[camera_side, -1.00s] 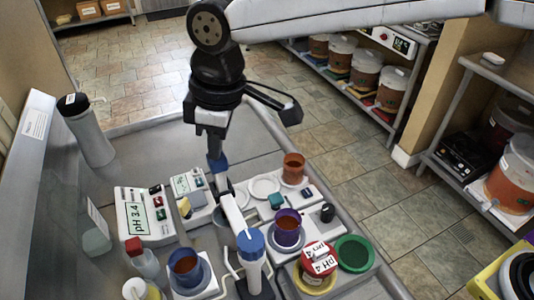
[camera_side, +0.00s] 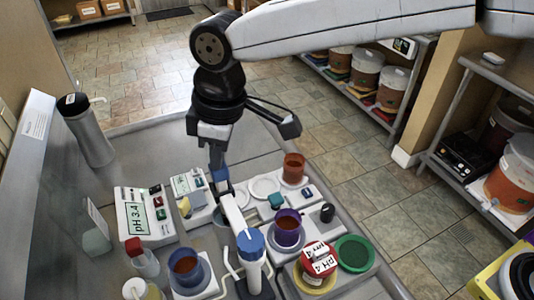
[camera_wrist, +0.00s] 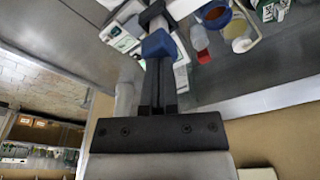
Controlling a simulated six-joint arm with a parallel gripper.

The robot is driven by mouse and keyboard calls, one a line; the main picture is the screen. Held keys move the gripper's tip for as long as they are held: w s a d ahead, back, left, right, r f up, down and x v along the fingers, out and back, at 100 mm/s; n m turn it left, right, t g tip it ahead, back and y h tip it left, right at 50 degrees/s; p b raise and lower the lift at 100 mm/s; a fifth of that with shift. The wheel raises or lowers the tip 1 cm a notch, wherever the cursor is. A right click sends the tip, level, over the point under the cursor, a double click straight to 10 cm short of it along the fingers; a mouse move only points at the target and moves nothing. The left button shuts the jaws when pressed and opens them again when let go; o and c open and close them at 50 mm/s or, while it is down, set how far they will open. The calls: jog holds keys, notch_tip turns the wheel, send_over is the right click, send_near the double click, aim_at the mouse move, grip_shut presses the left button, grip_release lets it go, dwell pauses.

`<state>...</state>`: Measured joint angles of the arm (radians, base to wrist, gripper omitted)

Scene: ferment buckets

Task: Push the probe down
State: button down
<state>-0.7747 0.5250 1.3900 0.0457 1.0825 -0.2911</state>
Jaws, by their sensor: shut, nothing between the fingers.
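The probe's lower end is hidden behind the holder arm. In the wrist view, the shut fingers of my gripper (camera_wrist: 160,62) end at the blue probe head (camera_wrist: 158,44).
A pH meter reading 3.4 (camera_side: 136,216) and a smaller meter (camera_side: 189,185) stand left of the probe. Cups on white plates, including a purple cup (camera_side: 288,228) and a blue cup (camera_side: 185,267), crowd the near side. A grey flask (camera_side: 90,130) stands far left.

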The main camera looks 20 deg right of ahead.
jog(key=shift+f, duration=0.9)
jog(key=shift+r, duration=2.5)
